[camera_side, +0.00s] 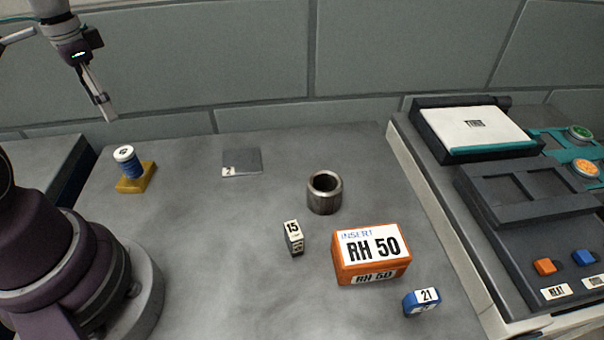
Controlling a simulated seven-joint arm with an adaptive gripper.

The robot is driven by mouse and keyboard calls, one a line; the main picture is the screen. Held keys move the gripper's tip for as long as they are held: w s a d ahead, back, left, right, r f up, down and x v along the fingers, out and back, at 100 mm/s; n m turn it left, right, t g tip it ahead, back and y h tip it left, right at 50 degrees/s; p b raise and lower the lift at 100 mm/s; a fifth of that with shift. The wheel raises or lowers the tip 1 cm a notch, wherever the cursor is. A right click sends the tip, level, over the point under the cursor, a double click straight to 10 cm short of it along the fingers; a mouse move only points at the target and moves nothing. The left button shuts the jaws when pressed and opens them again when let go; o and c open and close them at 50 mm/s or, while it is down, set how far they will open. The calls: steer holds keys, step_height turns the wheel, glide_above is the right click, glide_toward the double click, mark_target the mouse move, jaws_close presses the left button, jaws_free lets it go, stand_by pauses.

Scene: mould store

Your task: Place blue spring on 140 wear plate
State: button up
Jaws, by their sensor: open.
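The blue spring (125,168) has a white marked top. It stands, slightly tilted in the picture, on a small ochre-yellow block or plate (133,185) at the left of the table. A flat grey plate (245,160) with a small white label lies to the right of it, bare on top. No "140" is readable on either plate, so I cannot tell which is the wear plate. My gripper (105,108) is open and empty, apart from the spring and above it in the picture, slightly left.
A steel ring (324,196), a small block marked 15 (293,238), an orange RH 50 box (371,255) and a blue block marked 21 (422,302) stand on the grey table (215,250). A dark console (525,205) fills the right. The table's front middle is clear.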

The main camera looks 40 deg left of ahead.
steer(key=d+r+t, duration=0.2)
steer(key=d+r, duration=0.1)
steer(key=d, duration=0.5)
steer(key=d+r+n+t, duration=0.1)
steer(key=d+r+t, duration=0.2)
steer(key=d, duration=0.6)
steer(key=shift+s, duration=0.15)
